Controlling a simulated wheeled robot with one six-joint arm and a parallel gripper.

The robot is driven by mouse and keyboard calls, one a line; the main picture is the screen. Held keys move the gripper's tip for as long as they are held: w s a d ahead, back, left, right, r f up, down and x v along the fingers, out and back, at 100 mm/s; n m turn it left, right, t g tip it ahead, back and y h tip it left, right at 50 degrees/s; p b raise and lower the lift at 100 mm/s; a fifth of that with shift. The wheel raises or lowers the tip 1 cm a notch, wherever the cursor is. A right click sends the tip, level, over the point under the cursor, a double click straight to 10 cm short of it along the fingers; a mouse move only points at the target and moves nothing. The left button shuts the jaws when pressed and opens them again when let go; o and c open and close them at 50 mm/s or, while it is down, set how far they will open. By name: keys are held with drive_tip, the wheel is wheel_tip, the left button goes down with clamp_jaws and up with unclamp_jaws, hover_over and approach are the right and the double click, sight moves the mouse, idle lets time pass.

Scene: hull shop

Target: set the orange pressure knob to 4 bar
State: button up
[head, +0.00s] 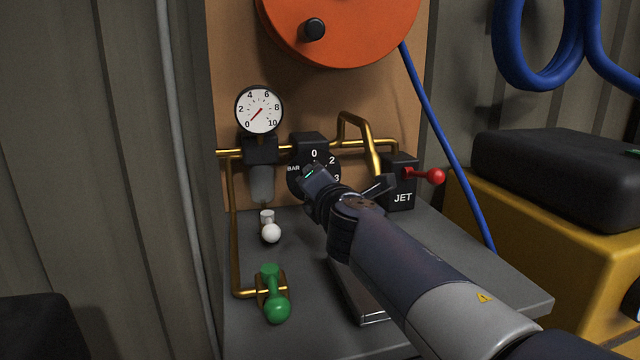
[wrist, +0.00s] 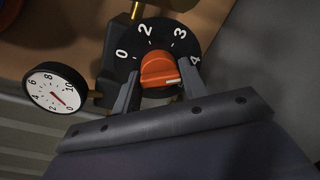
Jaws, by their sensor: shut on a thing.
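The orange pressure knob (wrist: 158,68) sits in the middle of a black dial marked 0, 2, 3 and 4 (wrist: 142,50). My gripper (wrist: 160,80) is shut on the knob, one finger on each side. In the head view the dial (head: 326,160) shows partly behind my gripper (head: 313,173), which hides the knob.
The round white gauge (head: 259,110) has its red needle near 0. A red-handled JET valve (head: 427,176) stands close right of my gripper. A white-knobbed lever (head: 270,232) and a green lever (head: 275,300) are lower left. Brass pipes (head: 358,133) and a blue hose (head: 440,130) run nearby.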

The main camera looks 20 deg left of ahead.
drive_tip(key=shift+a+r, duration=0.1)
drive_tip(key=shift+r, duration=0.05)
drive_tip(key=o, duration=0.9)
drive_tip(key=shift+s, duration=0.1)
drive_tip(key=v, duration=1)
drive_tip(key=shift+s+d, duration=0.2)
drive_tip(key=shift+s, duration=0.1)
drive_tip(key=x, duration=1.1)
drive_tip(key=shift+d, duration=0.1)
drive_tip(key=shift+s, duration=0.1)
